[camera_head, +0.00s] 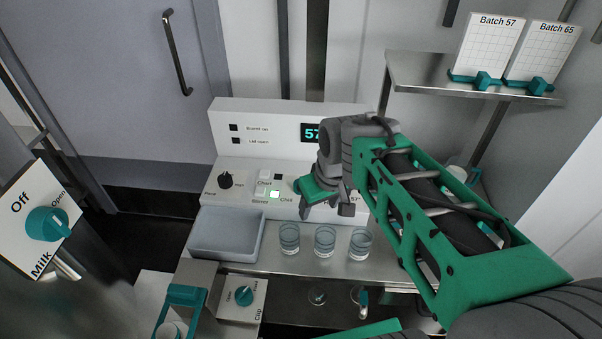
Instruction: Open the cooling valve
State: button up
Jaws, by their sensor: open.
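No valve labelled for cooling can be made out. A teal knob (48,223) on a white plate marked Off, Open and Milk is at the left edge. Another teal knob (244,296) sits on a small white plate whose label seems to read Clip, at the lower middle. My gripper (328,207) is open and empty, in front of the white control panel (285,119) and above the glasses. It is apart from both teal knobs. My arm covers the panel's right part and much of the bench behind it.
The panel has a black dial (226,180) and a lit green button (274,194). A grey tray (228,233) and three glasses (325,240) stand on the metal bench. A shelf (430,76) with two batch cards is at the upper right.

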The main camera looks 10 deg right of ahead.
jog(key=shift+o, duration=0.3)
jog(key=w+d+f+n+y+p, duration=0.1)
jog(key=w+n, duration=0.3)
jog(key=w, duration=0.7)
jog(key=shift+f+g+p, duration=0.3)
jog(key=w+f+n+p, duration=0.1)
jog(key=w+f, duration=0.2)
jog(key=f, duration=0.1)
jog(key=w+f+n+y, duration=0.1)
jog(key=w+f+n, duration=0.1)
jog(key=w+f, duration=0.2)
jog(key=w+f+n+y+p, duration=0.1)
jog(key=w+f, duration=0.2)
jog(key=f, duration=0.3)
jog(key=shift+w+d+n+p, duration=0.1)
jog(key=shift+w+n+p, duration=0.2)
jog(key=c, duration=1.4)
